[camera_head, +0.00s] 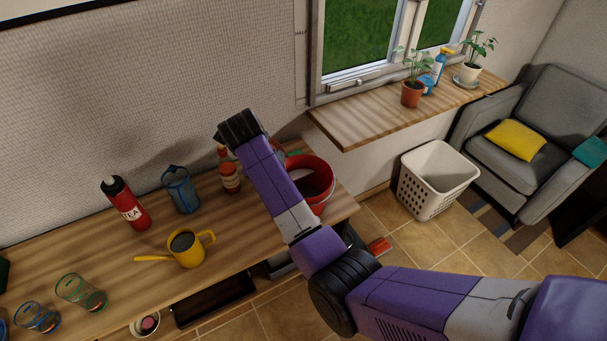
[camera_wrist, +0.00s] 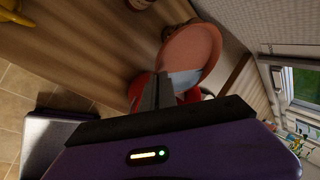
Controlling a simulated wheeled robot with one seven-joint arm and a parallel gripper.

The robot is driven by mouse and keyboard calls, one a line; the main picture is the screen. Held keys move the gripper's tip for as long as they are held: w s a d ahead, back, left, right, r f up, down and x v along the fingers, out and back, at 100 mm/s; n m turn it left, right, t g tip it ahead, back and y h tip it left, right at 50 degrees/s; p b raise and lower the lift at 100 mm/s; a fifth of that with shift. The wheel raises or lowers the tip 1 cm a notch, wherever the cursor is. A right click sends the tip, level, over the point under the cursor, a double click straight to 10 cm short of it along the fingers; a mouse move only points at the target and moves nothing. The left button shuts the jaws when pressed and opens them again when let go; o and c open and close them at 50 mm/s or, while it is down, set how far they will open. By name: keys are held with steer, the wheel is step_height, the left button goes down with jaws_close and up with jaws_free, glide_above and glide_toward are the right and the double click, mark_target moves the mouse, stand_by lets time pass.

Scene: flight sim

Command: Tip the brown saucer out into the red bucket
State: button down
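The brown saucer (camera_wrist: 192,48) is in the wrist view, steeply tilted, with its round face towards the camera. My gripper (camera_wrist: 170,82) is at its lower rim, with one grey finger on each side, shut on it. I see nothing loose on the visible face. The red bucket (camera_head: 320,178) stands at the right end of the wooden counter in the head view, partly behind my arm. Red parts of it show behind the fingers in the wrist view (camera_wrist: 138,88). The saucer looks close over or beside the bucket; I cannot tell which. My fingers are hidden in the head view.
A white basket (camera_head: 436,180) stands on the floor. The window shelf (camera_head: 365,122) holds potted plants.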

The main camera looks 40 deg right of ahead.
steer(key=shift+s+d+r+t, duration=0.2)
steer(key=shift+s+d+t, duration=0.1)
steer(key=shift+s+t, duration=0.3)
stand_by(0.3)
steer(key=shift+s+d+f+m+t+y, duration=0.25)
steer(key=shift+s+f+t+y, duration=0.1)
steer(key=shift+s, duration=0.2)
steer(key=shift+s+d+f+m+t+y, duration=0.15)
steer(key=shift+s+d+f+t+y, duration=0.15)
steer(key=shift+s, duration=0.25)
stand_by(0.5)
steer(key=shift+s+d+r+m+t+y, duration=0.15)
steer(key=shift+s+t, duration=0.15)
steer(key=shift+t, duration=0.3)
steer(key=shift+s+d+r+m+t+y, duration=0.15)
steer(key=shift+s+t, duration=0.15)
steer(key=shift+t, duration=0.25)
stand_by(0.7)
steer(key=shift+s+d+r+m+t+y, duration=0.15)
steer(key=shift+s+m+t+y, duration=0.15)
steer(key=shift+t, duration=0.55)
steer(key=shift+s+d+f+m+t+y, duration=0.1)
steer(key=shift+s+m+t+y, duration=0.25)
steer(key=shift+t, duration=0.5)
stand_by(1.3)
steer(key=g, duration=0.1)
steer(key=w+n+g+h, duration=0.1)
steer(key=g, duration=0.1)
steer(key=shift+w+a+n+g+h, duration=0.25)
steer(key=shift+w+g+h, duration=0.15)
